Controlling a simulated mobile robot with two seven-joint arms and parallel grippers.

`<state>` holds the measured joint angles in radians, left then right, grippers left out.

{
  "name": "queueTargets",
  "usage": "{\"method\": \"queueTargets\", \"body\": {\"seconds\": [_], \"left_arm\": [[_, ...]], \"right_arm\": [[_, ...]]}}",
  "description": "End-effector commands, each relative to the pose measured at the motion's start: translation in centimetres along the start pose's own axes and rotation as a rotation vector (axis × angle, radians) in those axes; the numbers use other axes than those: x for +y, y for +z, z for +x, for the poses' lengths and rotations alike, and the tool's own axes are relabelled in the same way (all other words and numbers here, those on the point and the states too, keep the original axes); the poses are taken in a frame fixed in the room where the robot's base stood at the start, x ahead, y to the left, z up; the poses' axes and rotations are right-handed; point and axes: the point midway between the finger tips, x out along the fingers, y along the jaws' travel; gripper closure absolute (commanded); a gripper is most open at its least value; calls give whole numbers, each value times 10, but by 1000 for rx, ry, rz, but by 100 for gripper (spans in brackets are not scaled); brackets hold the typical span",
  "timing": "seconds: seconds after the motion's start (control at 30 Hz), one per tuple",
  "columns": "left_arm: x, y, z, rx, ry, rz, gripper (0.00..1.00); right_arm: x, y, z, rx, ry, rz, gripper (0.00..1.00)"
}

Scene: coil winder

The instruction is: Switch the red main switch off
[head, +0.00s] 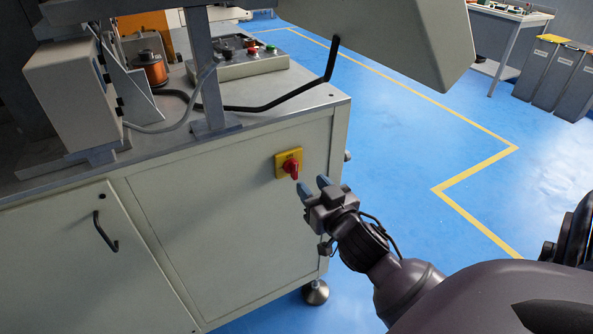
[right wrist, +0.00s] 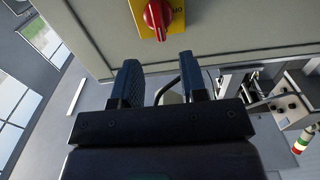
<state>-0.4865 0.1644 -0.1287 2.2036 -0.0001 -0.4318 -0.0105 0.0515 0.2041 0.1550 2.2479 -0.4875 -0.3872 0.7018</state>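The red main switch (head: 291,168) is a red rotary knob on a yellow plate (head: 282,158), set on the front panel of the cream machine cabinet near its right corner. In the right wrist view the red knob (right wrist: 157,18) shows at the top, just beyond the fingertips. My right gripper (head: 314,188) is in front of the panel, slightly right of and below the knob. Its two dark fingers (right wrist: 160,75) are apart, with nothing between them. The fingers appear clear of the knob. My left gripper is in neither view.
The cabinet top carries a push-button box (head: 238,64), a copper wire spool (head: 151,68) and a black bent lever (head: 300,94). A door with a black handle (head: 105,232) is at lower left. The blue floor (head: 400,140) right of the cabinet is clear.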

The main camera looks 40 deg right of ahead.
Motion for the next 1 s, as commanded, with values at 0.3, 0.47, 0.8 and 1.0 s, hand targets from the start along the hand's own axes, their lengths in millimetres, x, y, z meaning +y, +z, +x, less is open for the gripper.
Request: {"method": "queueTargets", "body": {"seconds": [0.3,0.47,0.8,1.0], "left_arm": [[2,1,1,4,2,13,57],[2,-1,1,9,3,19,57],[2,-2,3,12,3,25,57],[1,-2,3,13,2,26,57]], "right_arm": [[0,2,47,-3,-1,-4,61],[0,2,60,-3,-2,-3,61],[0,1,67,-3,0,-1,61],[0,1,66,-2,0,-1,79]]}}
